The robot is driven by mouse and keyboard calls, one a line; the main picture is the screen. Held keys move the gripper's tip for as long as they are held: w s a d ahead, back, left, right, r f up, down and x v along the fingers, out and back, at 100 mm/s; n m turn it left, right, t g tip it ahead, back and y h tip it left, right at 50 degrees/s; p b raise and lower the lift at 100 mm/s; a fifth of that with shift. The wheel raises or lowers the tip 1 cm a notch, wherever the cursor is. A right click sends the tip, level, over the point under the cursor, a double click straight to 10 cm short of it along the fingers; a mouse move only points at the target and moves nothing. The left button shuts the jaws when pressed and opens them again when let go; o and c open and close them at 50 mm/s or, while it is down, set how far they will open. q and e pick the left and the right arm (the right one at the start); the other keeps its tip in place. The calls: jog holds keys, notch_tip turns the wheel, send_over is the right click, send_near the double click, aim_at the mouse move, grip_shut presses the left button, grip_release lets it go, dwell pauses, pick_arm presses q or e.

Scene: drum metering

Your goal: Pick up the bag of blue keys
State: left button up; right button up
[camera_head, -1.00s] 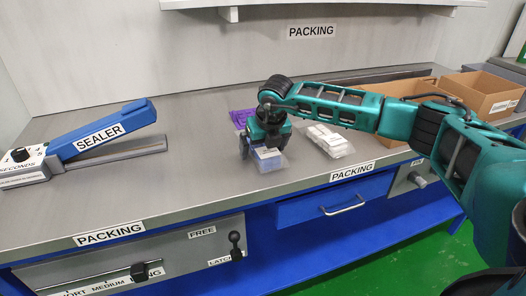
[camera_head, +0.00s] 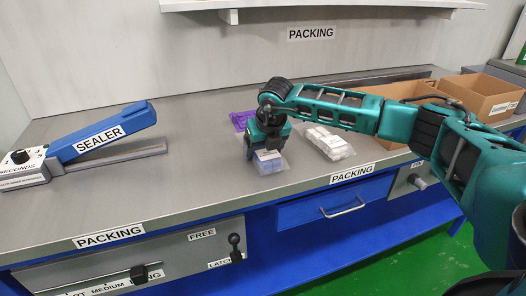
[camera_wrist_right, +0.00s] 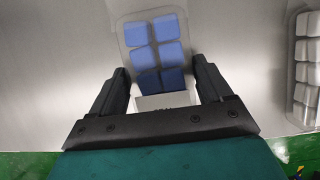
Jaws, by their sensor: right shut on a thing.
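The bag of blue keys (camera_head: 268,165) is a clear bag with several blue key caps, near the front edge of the bench. In the right wrist view the bag (camera_wrist_right: 154,42) extends out beyond the fingers, with a white label at its near end. My right gripper (camera_head: 267,148) points down at the bag from above. In the wrist view its two black fingers (camera_wrist_right: 164,95) are on either side of the label end, and it is shut on the bag. I cannot tell whether the bag still touches the bench. My left gripper is not in view.
A bag of white keys (camera_head: 330,143) lies to the right, and a purple bag (camera_head: 243,120) lies behind the gripper. A blue sealer (camera_head: 100,137) stands at the left. Open cardboard boxes (camera_head: 484,97) stand at the right. The bench middle (camera_head: 200,160) is clear.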

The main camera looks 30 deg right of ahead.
aim_at(263, 147)
jog(key=shift+r, duration=0.15)
notch_tip(263, 147, up, 20)
jog(key=p, duration=0.1)
dwell(0.3)
